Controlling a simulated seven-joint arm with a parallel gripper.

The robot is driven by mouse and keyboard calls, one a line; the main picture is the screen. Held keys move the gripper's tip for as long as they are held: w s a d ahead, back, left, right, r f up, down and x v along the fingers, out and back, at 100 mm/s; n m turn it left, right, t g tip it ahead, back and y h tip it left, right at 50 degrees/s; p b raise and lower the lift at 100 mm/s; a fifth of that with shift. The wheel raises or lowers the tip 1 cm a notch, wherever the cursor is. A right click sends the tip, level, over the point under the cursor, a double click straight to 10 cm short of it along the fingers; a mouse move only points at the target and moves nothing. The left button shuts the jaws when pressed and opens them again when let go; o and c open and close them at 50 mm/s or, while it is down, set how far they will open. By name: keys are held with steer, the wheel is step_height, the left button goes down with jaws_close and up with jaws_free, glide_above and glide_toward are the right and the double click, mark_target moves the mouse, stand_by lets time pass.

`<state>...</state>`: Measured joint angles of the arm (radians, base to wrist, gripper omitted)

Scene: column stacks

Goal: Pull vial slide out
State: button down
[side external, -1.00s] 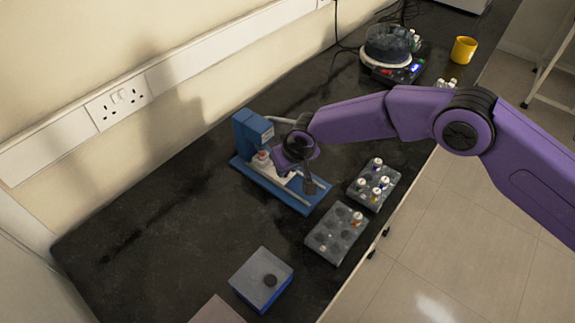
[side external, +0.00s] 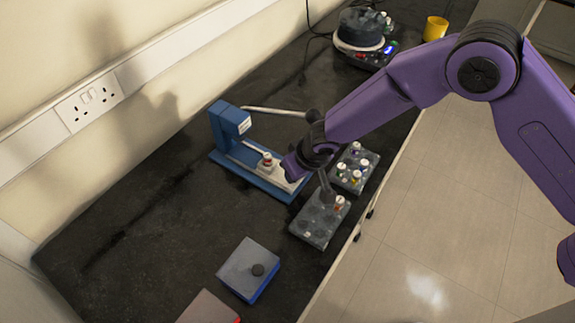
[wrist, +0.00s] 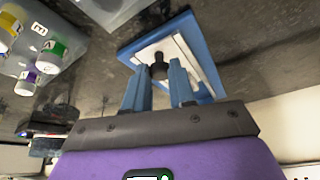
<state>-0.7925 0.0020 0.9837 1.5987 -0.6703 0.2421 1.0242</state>
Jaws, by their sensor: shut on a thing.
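The blue press-like device (side external: 228,125) stands on the bench with a long blue base. Its pale vial slide (side external: 281,174) sticks out along the base towards my gripper, and a red-and-white capped vial (side external: 267,161) stands on the slide, clear of the device's head. In the wrist view the white slide (wrist: 189,57) has a black knob (wrist: 158,66) between the blue fingers of my gripper (wrist: 160,82). My gripper is shut on this knob. In the side view my wrist hides the fingertips and the slide's outer end.
Two grey vial racks (side external: 318,222) (side external: 357,170) are close by on the right, near the bench edge. A grey-and-blue box (side external: 249,268) sits in front. A round dark apparatus (side external: 362,30) and a yellow mug (side external: 435,28) are at the back. The left bench is clear.

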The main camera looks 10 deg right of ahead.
steer(key=shift+s+d, duration=0.1)
steer(key=shift+d, duration=0.15)
steer(key=c, duration=0.9)
jaws_free()
steer(key=shift+s+r, duration=0.1)
steer(key=shift+r, duration=0.05)
steer(key=shift+r, duration=0.3)
steer(key=v, duration=1.6)
steer(key=shift+s+r, duration=0.15)
steer(key=shift+r, duration=0.1)
